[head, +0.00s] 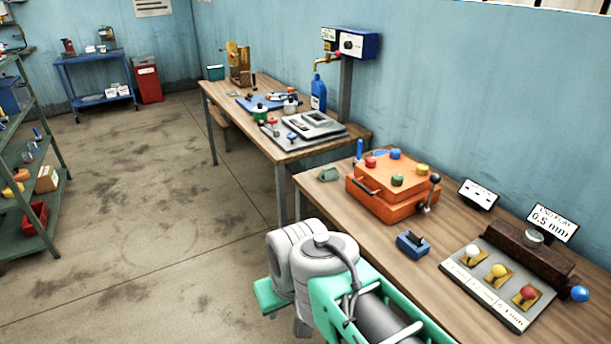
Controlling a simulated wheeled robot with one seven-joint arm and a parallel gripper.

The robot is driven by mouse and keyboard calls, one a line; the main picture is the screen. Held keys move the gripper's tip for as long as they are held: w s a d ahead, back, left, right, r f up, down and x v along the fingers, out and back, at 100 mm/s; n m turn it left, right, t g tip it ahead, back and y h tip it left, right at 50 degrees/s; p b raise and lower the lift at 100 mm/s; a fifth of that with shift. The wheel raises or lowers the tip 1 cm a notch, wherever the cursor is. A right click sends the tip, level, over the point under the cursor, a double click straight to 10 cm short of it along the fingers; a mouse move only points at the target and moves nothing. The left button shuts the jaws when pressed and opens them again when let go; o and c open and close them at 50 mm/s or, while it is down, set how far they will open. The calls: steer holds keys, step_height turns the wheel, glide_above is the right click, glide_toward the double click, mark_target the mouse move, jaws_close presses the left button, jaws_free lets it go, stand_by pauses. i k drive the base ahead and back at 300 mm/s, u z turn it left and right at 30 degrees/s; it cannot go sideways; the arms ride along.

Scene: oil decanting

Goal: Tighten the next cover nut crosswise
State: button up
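An orange box with a lid (392,192) stands on the near wooden bench. Coloured caps stand on its lid, probably the cover nuts: red (371,162), blue (395,154), yellow (422,169) and green (397,180). How tight each one is cannot be told. A dark-knobbed lever (434,180) is at the box's right corner. My grey and green arm is at the bottom middle, in front of the bench and apart from the box. My gripper's fingers do not show.
A small blue block (413,245) lies before the box. A plate with white, yellow and red knobs (497,282) is at right, near a "0.5 mm" sign (551,219). A green piece (328,174) lies left of the box. The floor at left is clear.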

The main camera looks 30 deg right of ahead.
mark_target(370, 162)
steer(key=u, duration=0.3)
steer(key=i, duration=1.45)
steer(key=z, duration=1.7)
steer(key=i, duration=0.8)
steer(key=z, duration=0.85)
